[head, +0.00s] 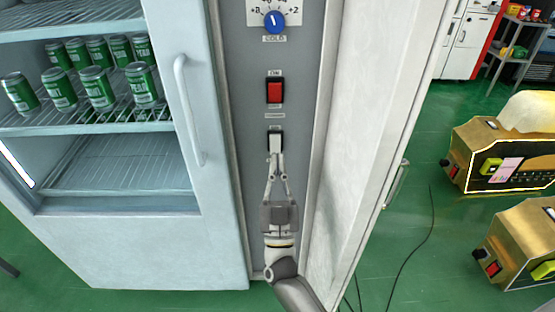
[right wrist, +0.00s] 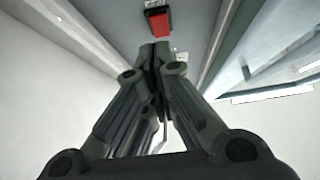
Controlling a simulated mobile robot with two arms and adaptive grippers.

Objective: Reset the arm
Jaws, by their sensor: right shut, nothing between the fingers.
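My right gripper (head: 275,146) is shut and empty in front of the grey control panel (head: 246,110). Its fingertips cover the lower switch (head: 275,132), of which only a dark edge shows; I cannot tell whether they touch it. In the right wrist view the shut fingers (right wrist: 155,50) point at the panel, just below a red switch (right wrist: 158,20). The red switch in the head view (head: 275,92) sits above my fingertips, with the blue dial (head: 274,20) higher up. My left gripper is not in view.
A fridge door with a white handle (head: 187,108) stands left of the panel. Green cans (head: 98,88) stand on the fridge shelf. An open white panel door (head: 365,120) stands close on the right. Two gold machines (head: 505,157) and a black cable (head: 418,245) are on the green floor farther right.

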